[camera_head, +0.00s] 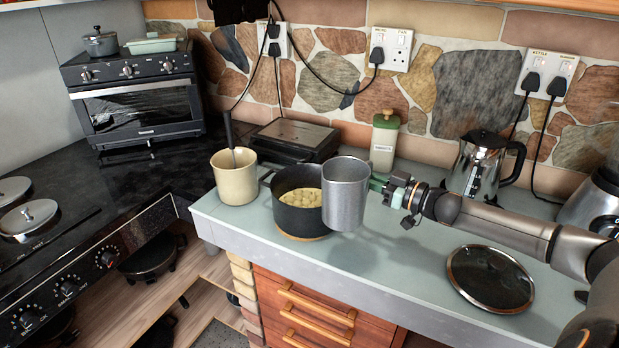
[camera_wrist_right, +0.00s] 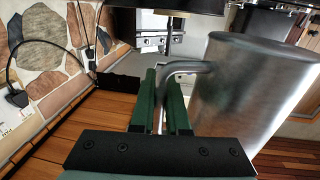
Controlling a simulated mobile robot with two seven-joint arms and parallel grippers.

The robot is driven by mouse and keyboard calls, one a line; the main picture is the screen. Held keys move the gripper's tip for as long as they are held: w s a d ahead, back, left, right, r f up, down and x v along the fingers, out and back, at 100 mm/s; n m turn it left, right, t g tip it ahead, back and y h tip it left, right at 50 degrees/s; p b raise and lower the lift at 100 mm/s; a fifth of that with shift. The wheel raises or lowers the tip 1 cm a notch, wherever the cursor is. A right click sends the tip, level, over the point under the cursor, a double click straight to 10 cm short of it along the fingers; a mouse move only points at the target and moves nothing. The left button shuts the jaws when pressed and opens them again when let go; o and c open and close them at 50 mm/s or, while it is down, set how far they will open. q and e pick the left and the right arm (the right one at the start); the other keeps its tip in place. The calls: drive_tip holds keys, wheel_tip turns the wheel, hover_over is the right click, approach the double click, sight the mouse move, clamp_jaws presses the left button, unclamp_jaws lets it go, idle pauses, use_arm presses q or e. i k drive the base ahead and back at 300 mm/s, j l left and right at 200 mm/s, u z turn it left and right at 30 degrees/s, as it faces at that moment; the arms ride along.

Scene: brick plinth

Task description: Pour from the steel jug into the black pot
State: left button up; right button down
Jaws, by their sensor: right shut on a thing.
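The steel jug (camera_head: 345,195) is held nearly upright, in front of and overlapping the right side of the black pot (camera_head: 288,217) in the head view. My right gripper (camera_head: 380,187) comes in from the right and is shut on the jug's handle. In the right wrist view the green fingers (camera_wrist_right: 168,95) of my gripper are around the handle, and the jug (camera_wrist_right: 250,95) fills the right side. The pot stands open on a wooden base and holds pale round pieces. The jug's contents are hidden. My left gripper is not in view.
A cream crock (camera_head: 235,182) with a utensil stands left of the pot. A dark grill (camera_head: 295,138) and a green-lidded canister (camera_head: 384,142) are behind. A glass lid (camera_head: 490,279) lies at right on the counter (camera_head: 410,268), below a steel kettle (camera_head: 477,165).

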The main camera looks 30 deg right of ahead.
sight(296, 191)
drive_tip(key=i+l, duration=0.65)
drive_tip(key=l, duration=0.15)
